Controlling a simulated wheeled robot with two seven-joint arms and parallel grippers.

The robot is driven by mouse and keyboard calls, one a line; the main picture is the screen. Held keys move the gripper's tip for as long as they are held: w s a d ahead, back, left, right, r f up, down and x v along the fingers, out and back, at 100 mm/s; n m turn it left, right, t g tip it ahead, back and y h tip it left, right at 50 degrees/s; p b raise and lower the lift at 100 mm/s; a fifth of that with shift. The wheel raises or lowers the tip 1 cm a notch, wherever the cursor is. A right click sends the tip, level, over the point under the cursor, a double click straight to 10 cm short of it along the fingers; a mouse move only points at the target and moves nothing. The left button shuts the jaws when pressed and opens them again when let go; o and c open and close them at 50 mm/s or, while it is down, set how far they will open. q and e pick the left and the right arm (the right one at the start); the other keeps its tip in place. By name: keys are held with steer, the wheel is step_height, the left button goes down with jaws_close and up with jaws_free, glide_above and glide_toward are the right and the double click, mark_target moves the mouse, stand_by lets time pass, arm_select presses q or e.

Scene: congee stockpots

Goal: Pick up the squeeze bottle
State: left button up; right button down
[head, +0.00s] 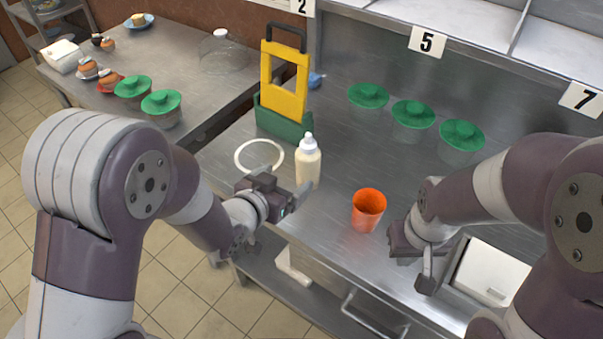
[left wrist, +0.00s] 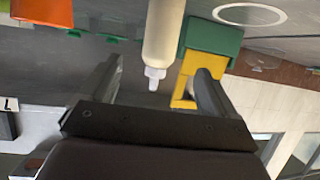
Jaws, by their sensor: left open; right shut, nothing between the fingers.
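The squeeze bottle (head: 308,163), cream-coloured with a white nozzle cap, stands upright on the steel counter. My left gripper (head: 289,192) is just in front of it and to its left in the head view. In the left wrist view the bottle (left wrist: 163,35) appears upside down, between the two spread fingers of the left gripper (left wrist: 158,88) or just beyond them; I cannot tell which. The left gripper is open and not closed on the bottle. My right gripper (head: 418,270) is shut and empty, right of the orange cup (head: 368,209).
A white ring (head: 259,156) lies left of the bottle. Behind it stands a green box (head: 283,122) with a yellow-framed tool (head: 285,80). Several green-lidded containers (head: 413,114) line the back. A white box (head: 490,273) is at the right front. The counter behind the cup is free.

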mark_target(308, 161)
arm_select(q)
steer(key=x, duration=1.2)
steer(key=shift+r, duration=0.15)
steer(key=shift+c, duration=1)
steer(key=c, duration=0.5)
